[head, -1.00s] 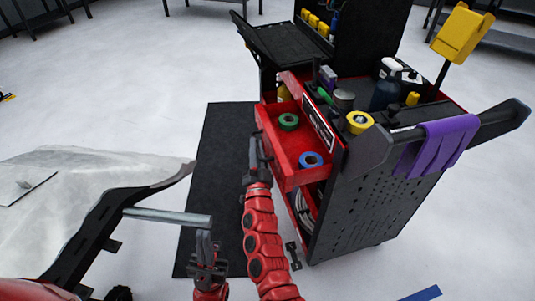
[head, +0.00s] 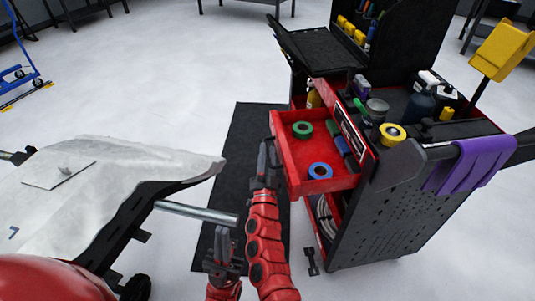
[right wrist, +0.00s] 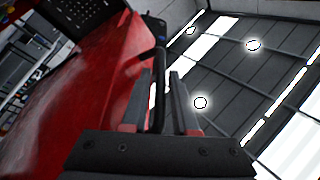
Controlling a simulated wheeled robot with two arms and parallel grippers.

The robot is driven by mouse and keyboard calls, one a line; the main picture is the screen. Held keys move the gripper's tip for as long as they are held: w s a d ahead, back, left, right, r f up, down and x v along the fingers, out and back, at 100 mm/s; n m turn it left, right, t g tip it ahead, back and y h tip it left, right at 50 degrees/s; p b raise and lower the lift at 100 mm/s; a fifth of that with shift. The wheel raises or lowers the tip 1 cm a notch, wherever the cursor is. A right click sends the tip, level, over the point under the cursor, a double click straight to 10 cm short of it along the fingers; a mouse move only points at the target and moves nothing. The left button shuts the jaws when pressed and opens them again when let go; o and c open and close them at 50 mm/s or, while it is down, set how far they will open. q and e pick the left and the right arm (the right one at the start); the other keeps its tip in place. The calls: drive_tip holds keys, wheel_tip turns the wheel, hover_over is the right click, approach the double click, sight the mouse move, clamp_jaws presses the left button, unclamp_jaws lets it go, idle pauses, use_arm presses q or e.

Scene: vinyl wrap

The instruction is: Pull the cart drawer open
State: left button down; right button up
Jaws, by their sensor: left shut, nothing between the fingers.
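The black tool cart (head: 385,215) stands at the right with its red drawer (head: 280,150) pulled out toward the left. A green tape roll (head: 302,130) and a blue tape roll (head: 320,171) lie in the drawer. My right gripper (head: 267,158) is at the drawer's front face. In the right wrist view its fingers (right wrist: 163,100) are apart, with the black drawer handle (right wrist: 160,60) between them beside the red front; contact is unclear. My left gripper (head: 222,245) is shut and empty, lower left of the drawer, above the dark mat.
A white-covered panel on a black stand (head: 100,190) is at the left, with a metal tube (head: 195,212) sticking out toward my left gripper. A dark mat (head: 245,120) lies beside the cart. A purple cloth (head: 462,165) hangs on the cart's push handle.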

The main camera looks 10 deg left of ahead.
drive_tip(key=p+v, duration=0.1)
drive_tip(key=v, duration=1.6)
drive_tip(key=shift+s+f, duration=0.15)
drive_tip(key=shift+s, duration=0.05)
